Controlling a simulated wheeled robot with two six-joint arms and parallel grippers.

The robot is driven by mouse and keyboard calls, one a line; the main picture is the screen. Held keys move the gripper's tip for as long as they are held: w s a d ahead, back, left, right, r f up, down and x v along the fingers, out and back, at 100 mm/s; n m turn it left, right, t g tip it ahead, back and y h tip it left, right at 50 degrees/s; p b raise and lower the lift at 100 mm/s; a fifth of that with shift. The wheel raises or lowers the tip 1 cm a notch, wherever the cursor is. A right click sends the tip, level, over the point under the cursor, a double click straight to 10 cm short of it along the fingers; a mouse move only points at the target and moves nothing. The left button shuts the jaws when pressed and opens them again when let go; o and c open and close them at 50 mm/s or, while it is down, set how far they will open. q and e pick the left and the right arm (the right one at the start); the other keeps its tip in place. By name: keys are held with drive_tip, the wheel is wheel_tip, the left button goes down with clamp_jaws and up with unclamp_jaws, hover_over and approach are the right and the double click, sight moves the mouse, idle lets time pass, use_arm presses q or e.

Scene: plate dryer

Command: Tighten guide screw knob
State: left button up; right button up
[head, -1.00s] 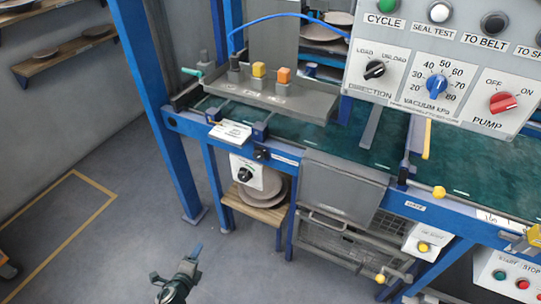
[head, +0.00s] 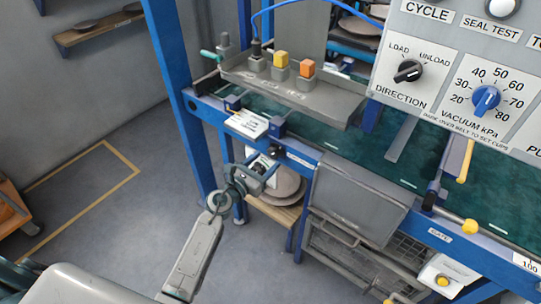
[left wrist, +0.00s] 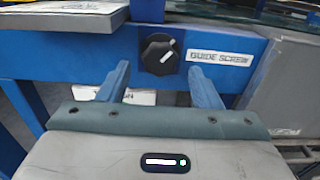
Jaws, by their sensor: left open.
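The guide screw knob (left wrist: 160,55) is a round black knob with a white pointer mark on the blue front rail, left of its GUIDE SCREW label (left wrist: 220,58). In the head view the knob (head: 277,151) is a small dark spot on the rail. My left gripper (left wrist: 159,68) is open and empty. Its two blue-grey fingers point at the rail, one on each side of the knob as seen from the wrist. In the head view the left gripper (head: 254,170) is below and left of the knob, apart from it. My right gripper is not in view.
A white dial panel (head: 262,170) behind my gripper is partly hidden. Plates (head: 287,184) sit on a wooden shelf below the rail. A grey cover (head: 360,195) hangs to the right. A blue post (head: 182,100) stands left.

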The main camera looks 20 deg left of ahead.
sight(271, 155)
use_arm(q)
drive_tip(key=shift+x, duration=1.6)
drive_tip(key=c, duration=1)
drive_tip(key=shift+o, duration=0.2)
